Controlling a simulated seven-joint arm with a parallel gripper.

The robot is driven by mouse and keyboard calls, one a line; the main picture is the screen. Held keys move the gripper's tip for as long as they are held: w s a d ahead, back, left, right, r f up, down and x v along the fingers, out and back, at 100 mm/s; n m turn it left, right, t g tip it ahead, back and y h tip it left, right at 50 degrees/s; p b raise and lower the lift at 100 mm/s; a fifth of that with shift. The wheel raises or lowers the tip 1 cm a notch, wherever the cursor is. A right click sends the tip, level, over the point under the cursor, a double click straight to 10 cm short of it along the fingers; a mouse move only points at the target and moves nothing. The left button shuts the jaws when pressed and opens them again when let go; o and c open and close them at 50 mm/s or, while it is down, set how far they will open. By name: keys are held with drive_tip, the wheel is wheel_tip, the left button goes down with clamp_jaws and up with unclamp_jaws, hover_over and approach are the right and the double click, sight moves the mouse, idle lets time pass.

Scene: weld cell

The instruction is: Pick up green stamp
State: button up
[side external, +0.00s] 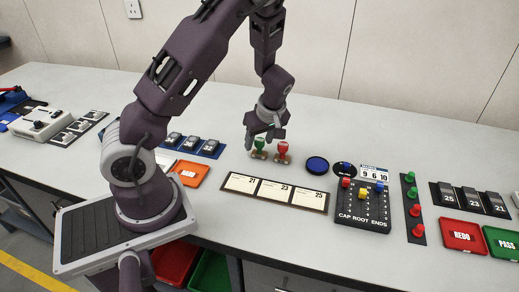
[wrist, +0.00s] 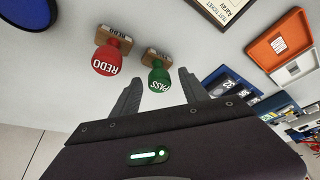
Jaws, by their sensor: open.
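The green stamp (side external: 259,144) stands on the table near the middle of the side external view. In the wrist view its green head (wrist: 158,80) reads PASS, with a wooden base (wrist: 152,56) behind it. My gripper (side external: 265,133) is just above and beside the stamp. In the wrist view my gripper (wrist: 160,88) is open, and the green head shows between and just beyond its fingertips, with nothing held. A red stamp (side external: 283,149) stands close to the right of the green one; its head reads REDO in the wrist view (wrist: 107,57).
A round blue pad (side external: 317,165) lies right of the stamps. A row of cards (side external: 274,191) lies in front. An orange tray (side external: 190,174) and a blue holder (side external: 207,147) are to the left. A peg board (side external: 362,215) is at front right. The table behind the stamps is clear.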

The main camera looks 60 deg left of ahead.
drive_tip(key=shift+f, duration=0.1)
clamp_jaws()
